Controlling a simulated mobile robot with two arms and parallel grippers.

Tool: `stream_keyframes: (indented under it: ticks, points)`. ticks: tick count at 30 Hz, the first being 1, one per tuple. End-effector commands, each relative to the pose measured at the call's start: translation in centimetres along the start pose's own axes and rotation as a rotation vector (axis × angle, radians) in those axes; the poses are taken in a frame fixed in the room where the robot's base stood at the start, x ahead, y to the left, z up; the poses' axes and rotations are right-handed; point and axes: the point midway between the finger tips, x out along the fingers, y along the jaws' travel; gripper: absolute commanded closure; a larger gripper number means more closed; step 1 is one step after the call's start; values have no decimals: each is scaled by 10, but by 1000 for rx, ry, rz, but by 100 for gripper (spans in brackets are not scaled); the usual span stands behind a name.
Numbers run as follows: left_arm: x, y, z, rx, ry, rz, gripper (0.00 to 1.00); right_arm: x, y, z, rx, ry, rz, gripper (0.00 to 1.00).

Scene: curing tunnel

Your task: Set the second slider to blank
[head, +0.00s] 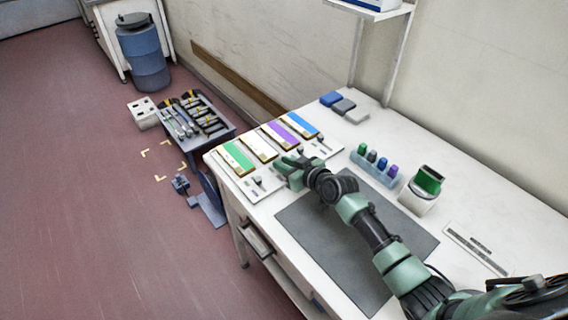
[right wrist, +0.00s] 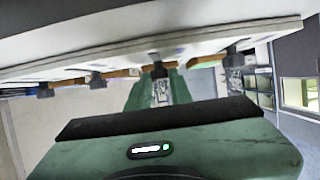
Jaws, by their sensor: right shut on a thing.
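A row of colour panels lies at the table's left end in the head view: green (head: 237,158), white (head: 259,146), purple (head: 280,135) and blue (head: 300,124). White slider plates adjoin their near ends; the plate by the green panel (head: 262,187) shows a small knob. My right gripper (head: 284,164) is over the plate by the white panel and hides most of it. In the right wrist view, its green fingers (right wrist: 155,88) are shut on a dark slider knob (right wrist: 156,62), second from the right. Other knobs (right wrist: 234,59) stand apart on both sides. My left gripper is out of view.
A grey mat (head: 330,255) lies under my right arm. A rack (head: 376,170) of coloured-capped bottles and a white container with green (head: 418,200) stand right of it. Blue and grey blocks (head: 343,106) sit at the back. A tool cart (head: 200,115) stands left of the table.

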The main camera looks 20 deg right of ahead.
Motion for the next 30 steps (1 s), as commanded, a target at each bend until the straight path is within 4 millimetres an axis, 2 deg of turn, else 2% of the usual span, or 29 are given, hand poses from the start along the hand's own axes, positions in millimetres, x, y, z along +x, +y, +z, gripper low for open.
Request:
stream_keyframes:
  ticks: [22,30]
  points:
    - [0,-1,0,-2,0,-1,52,-1,1,0,-1,0,1,100]
    - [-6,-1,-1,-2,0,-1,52,-21,0,8,-1,0,1,100]
